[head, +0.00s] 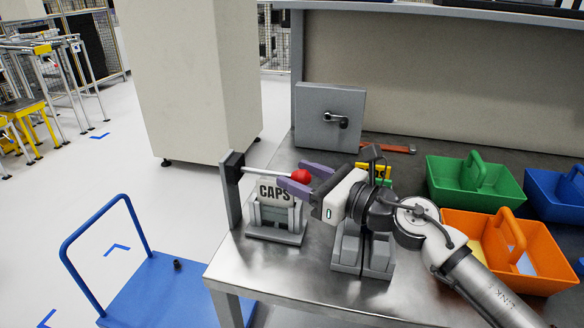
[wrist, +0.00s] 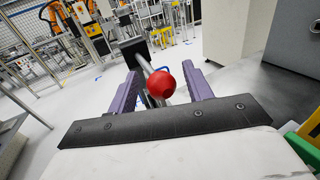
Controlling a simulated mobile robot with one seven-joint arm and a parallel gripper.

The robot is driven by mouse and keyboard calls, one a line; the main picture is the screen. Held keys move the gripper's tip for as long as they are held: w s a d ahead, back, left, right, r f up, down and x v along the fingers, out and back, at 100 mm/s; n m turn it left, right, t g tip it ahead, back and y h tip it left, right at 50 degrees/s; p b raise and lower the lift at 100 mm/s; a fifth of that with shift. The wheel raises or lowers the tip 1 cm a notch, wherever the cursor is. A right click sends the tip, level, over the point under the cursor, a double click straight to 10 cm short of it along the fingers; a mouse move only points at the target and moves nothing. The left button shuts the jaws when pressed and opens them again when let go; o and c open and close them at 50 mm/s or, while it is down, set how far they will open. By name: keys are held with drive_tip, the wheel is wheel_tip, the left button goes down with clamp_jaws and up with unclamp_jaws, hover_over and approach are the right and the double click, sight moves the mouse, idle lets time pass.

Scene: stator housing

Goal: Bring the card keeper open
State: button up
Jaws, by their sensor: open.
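A grey stand (head: 276,228) near the table's left corner holds an upright card (head: 274,192) marked CAPS. What looks like the card keeper is a metal rod (head: 262,172) with a red ball knob (head: 301,176); it runs from a dark post (head: 234,195) across the card's top. My gripper (head: 291,175) is open, its purple fingers on either side of the knob. In the wrist view the knob (wrist: 161,84) sits between the fingers (wrist: 159,72), with a gap visible on each side. The rod (wrist: 143,62) leads away behind it to the post.
A second grey stand (head: 348,250) is partly hidden under my arm. Green (head: 475,190), orange (head: 510,255) and blue (head: 555,195) bins stand to the right. A grey box with a handle (head: 330,117) is behind. A blue trolley (head: 160,290) stands beside the table.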

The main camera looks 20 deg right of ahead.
drive_tip(key=shift+c, duration=0.2)
clamp_jaws()
idle(0.3)
drive_tip(key=shift+d+r, duration=0.1)
drive_tip(key=shift+r, duration=0.05)
